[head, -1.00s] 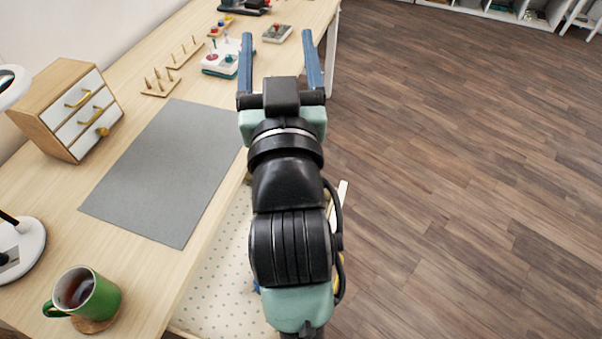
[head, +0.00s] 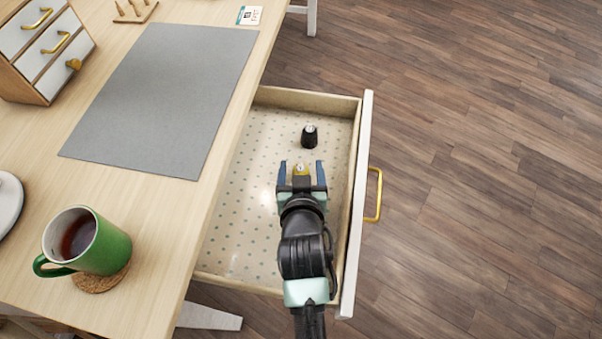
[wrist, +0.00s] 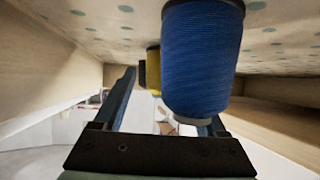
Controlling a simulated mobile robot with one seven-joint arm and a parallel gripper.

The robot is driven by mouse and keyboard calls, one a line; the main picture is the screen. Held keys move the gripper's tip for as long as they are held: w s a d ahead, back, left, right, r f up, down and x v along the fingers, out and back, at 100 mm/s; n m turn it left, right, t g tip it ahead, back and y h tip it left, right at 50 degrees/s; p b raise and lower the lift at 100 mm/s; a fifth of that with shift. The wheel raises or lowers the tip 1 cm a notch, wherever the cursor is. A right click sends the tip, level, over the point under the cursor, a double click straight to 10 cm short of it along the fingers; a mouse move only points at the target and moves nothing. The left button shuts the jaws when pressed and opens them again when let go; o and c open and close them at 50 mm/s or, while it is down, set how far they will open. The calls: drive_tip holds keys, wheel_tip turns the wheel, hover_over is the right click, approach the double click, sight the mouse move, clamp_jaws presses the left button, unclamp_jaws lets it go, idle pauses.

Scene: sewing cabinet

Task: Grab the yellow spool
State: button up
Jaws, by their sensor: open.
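The yellow spool (head: 301,168) is in the open drawer; in the head view it shows between the fingertips of my gripper (head: 302,164). My gripper is open and points toward the back of the picture. The wrist view looks upside down, with the dotted drawer floor at the top. There the yellow spool (wrist: 153,70) stands behind a large, near blue spool (wrist: 203,60), which partly hides it. My fingers are apart, with nothing visibly gripped. The blue spool is not visible in the head view. Contact with the yellow spool cannot be told.
A black spool (head: 309,137) stands just beyond the yellow one. The drawer (head: 362,150) has raised walls and a brass handle (head: 375,195). On the tabletop are a grey mat (head: 165,95), a green mug (head: 95,245) and a small cabinet (head: 45,45). The drawer's left part is clear.

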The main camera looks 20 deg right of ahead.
drive_tip(key=shift+x, duration=1.4)
drive_tip(key=shift+a, duration=0.1)
clamp_jaws()
